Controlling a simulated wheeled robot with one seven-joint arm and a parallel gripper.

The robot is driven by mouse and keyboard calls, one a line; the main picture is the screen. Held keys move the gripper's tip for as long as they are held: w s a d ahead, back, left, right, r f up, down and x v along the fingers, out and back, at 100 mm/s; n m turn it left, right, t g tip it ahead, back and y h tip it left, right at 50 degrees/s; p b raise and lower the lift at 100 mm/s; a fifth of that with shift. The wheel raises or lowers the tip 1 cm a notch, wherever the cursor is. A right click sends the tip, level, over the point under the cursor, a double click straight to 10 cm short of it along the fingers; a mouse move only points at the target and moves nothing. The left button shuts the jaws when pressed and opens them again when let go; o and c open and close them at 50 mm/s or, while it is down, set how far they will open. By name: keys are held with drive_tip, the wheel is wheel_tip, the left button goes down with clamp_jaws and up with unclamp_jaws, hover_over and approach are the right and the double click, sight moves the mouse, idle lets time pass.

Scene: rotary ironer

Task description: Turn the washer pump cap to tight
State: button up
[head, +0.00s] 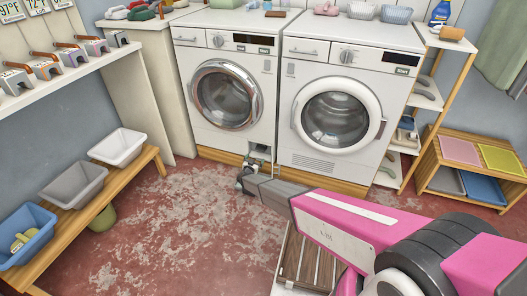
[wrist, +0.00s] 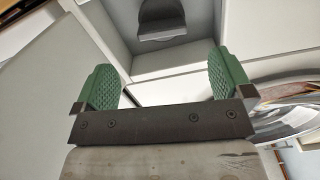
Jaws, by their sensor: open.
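The left washer (head: 232,65) has a chrome-rimmed round door and a small open niche (head: 261,152) at its lower right corner. In the wrist view a dark grey cap (wrist: 162,20) with a ridge across it sits in a grey recess, cut off by the top edge. My gripper (head: 246,180) is low in front of the niche. In the wrist view its green ribbed fingers (wrist: 165,80) are spread wide and empty, below the cap in the picture and apart from it. The cap is too small to make out in the head view.
A second washer (head: 345,108) stands close on the right. A wooden bench (head: 108,208) with several bins is at the left, a shelf rack (head: 432,90) at the right. A slatted wooden piece (head: 301,262) lies below my arm. The worn red floor at centre left is clear.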

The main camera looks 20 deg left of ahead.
sight(260, 150)
drive_tip(key=w, duration=1)
drive_tip(key=shift+d, duration=0.3)
drive_tip(key=shift+s, duration=0.1)
drive_tip(key=c, duration=0.9)
